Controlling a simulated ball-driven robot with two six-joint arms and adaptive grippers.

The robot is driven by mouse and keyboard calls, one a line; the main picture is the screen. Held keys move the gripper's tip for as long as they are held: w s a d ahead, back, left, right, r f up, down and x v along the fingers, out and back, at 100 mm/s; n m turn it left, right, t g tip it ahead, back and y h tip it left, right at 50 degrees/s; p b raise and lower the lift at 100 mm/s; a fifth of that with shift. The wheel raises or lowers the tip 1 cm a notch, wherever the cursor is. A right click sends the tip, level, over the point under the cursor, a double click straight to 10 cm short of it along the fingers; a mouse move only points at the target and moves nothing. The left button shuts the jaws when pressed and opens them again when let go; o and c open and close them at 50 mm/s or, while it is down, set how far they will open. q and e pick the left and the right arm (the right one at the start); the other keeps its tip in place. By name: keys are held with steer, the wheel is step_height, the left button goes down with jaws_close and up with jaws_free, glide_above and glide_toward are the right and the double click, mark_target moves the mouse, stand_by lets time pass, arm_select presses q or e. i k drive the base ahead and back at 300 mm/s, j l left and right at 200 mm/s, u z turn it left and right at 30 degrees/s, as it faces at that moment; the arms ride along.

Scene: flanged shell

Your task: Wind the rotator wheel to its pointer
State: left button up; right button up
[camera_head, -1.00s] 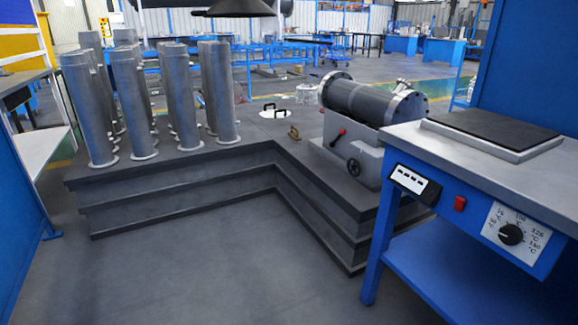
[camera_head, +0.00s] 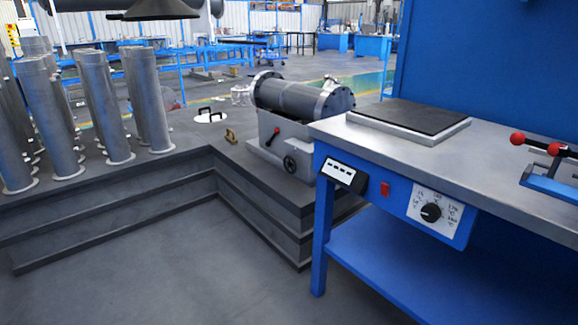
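The rotator wheel (camera_head: 291,164) is a small dark handwheel on the front face of the grey rotator box (camera_head: 270,144). A red-knobbed lever (camera_head: 276,132) sits up and left of the wheel. A grey flanged cylinder (camera_head: 303,99) lies across the top of the box. The wheel's pointer is too small to make out. Neither of my grippers shows in the head view.
A blue workbench (camera_head: 420,165) with a dark plate (camera_head: 412,116), a dial (camera_head: 430,212) and a red switch (camera_head: 384,189) stands close on the right. Several upright metal tubes (camera_head: 98,105) stand on the stepped platform (camera_head: 120,205) at left. The floor (camera_head: 200,275) in front is clear.

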mark_target(290, 164)
steer(key=i+j, duration=1.35)
